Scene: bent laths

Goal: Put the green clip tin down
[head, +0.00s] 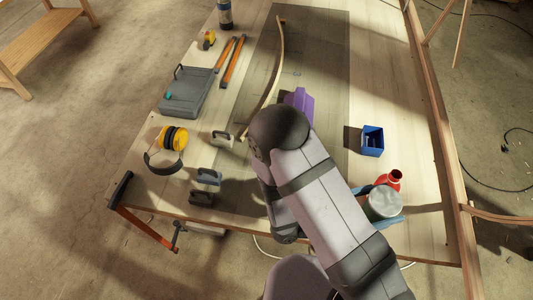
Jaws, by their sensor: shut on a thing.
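My arm reaches over the table from the bottom, and its dark rounded joint covers the middle of the bench. My gripper is hidden behind the arm, so I cannot see its jaws or what is between them. I cannot make out a green clip tin in the head view. A blue open box (372,141) stands on the bench to the right of my arm. A purple thing (299,100) shows just beyond the dark joint, partly hidden by it.
A bent lath (279,62) lies along the dark mat (325,60). Left are a grey case (187,92), orange clamps (233,62), yellow earmuffs (172,138) and several grey clamps (208,177). Bare wood surrounds the blue box.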

